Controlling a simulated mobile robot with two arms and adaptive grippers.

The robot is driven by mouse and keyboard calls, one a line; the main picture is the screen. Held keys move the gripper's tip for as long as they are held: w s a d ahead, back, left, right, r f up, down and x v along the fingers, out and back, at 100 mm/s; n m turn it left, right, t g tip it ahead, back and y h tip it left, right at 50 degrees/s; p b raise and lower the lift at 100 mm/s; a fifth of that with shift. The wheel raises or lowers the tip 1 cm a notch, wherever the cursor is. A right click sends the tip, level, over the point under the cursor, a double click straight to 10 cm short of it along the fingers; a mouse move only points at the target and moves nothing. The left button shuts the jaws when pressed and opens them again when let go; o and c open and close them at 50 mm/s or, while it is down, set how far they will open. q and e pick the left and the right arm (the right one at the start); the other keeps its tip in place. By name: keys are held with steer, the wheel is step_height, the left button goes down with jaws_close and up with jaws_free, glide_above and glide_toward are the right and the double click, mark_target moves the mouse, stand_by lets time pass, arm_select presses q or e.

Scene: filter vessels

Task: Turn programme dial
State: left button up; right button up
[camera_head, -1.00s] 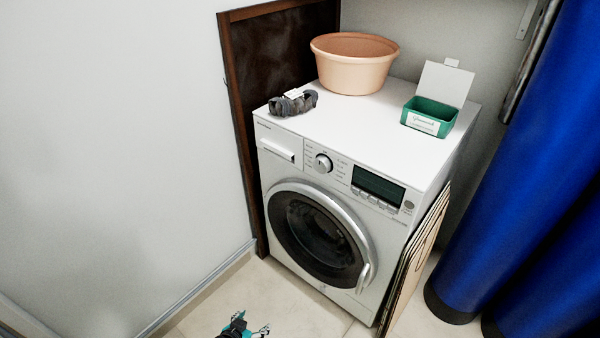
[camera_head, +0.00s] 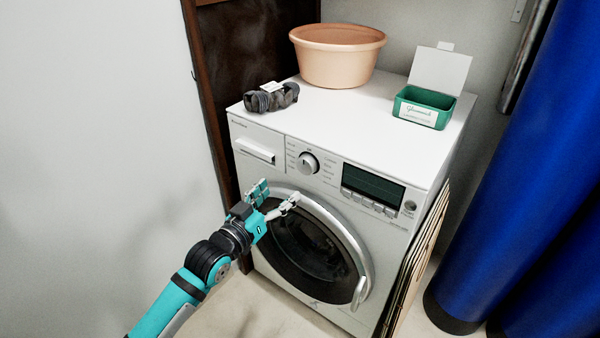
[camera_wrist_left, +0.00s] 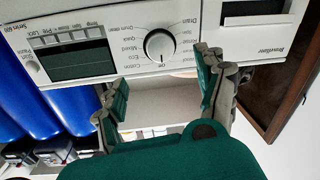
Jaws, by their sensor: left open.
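The programme dial (camera_head: 308,163) is a round silver knob on the front panel of the white washing machine (camera_head: 400,150). It also shows in the left wrist view (camera_wrist_left: 160,45), just beyond the fingertips and between their lines. My left gripper (camera_head: 278,197) is open and empty, below and to the left of the dial, in front of the upper rim of the round door. In the left wrist view its two fingers (camera_wrist_left: 160,85) are spread apart and do not touch the dial. My right gripper is in neither view.
A dark display (camera_head: 372,186) with buttons sits right of the dial; the detergent drawer (camera_head: 255,150) is at its left. On top are a peach tub (camera_head: 335,62), a dark grey bundle (camera_head: 272,97) and a green box (camera_head: 424,105).

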mark_target(304, 167)
arm_select(q)
steer(key=b+x, duration=0.1)
steer(key=x, duration=0.8)
steer(key=shift+w+d, duration=0.15)
steer(key=shift+w, duration=0.15)
steer(key=shift+w+d+b, duration=0.25)
steer(key=shift+w+b, duration=0.05)
steer(key=shift+w, duration=0.1)
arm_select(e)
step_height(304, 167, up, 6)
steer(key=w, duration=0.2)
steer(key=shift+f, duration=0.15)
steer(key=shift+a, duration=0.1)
arm_select(q)
steer(key=c, duration=1.2)
steer(key=shift+o, duration=0.2)
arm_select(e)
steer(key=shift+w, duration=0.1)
arm_select(q)
steer(key=n+p, duration=0.2)
steer(key=n, duration=0.1)
steer(key=shift+n, duration=0.3)
steer(key=shift+n+p, duration=0.55)
steer(key=shift+n, duration=0.65)
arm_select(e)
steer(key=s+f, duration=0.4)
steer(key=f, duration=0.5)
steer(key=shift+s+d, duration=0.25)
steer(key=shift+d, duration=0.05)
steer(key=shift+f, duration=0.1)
